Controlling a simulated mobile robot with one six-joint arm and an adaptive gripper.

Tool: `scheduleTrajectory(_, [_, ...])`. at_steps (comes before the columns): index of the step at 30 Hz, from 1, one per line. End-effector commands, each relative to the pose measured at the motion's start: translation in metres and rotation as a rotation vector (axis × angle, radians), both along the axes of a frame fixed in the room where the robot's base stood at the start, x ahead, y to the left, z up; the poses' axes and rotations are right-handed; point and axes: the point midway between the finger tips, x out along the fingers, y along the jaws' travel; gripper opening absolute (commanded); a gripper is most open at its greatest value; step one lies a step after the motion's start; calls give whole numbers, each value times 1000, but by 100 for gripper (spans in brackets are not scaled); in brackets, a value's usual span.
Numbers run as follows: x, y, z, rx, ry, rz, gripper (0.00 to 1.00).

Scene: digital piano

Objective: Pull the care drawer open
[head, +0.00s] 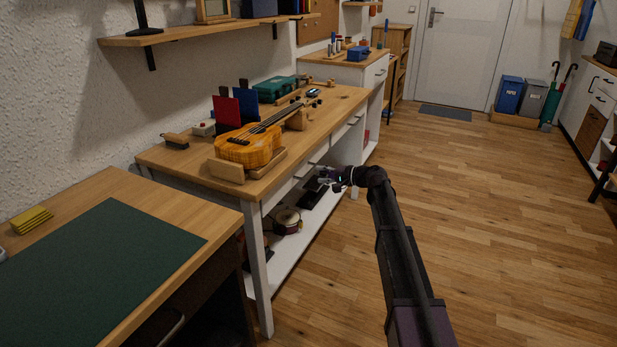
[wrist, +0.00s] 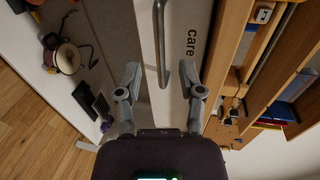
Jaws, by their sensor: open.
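The care drawer (wrist: 195,45) shows in the wrist view as a white front marked "care", turned sideways. Its grey bar handle (wrist: 160,40) runs up from the picture's middle. My gripper (wrist: 163,82) is open, with one finger left and one right of the handle's lower end. The fingers look apart from the handle; how deep they reach is hard to tell. In the head view my gripper (head: 334,182) is at the front of the workbench, below its top edge. The drawer's lettering cannot be read there, and my arm hides part of that front.
The workbench top (head: 325,115) holds a ukulele (head: 250,145) in a wooden cradle, and a green case (head: 275,89). A lower shelf (head: 290,250) under the drawers holds a small drum (head: 287,221) and dark items. The wooden floor (head: 480,220) to the right is clear.

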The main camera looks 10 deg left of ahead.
Motion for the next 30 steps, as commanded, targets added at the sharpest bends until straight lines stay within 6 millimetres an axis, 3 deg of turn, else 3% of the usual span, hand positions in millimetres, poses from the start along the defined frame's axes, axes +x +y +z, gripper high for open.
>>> scheduleTrajectory(10, [15,40,-10,0,0,0,50])
scheduleTrajectory(25, [18,48,-11,0,0,0,50])
scheduleTrajectory(30, [18,48,-11,0,0,0,0])
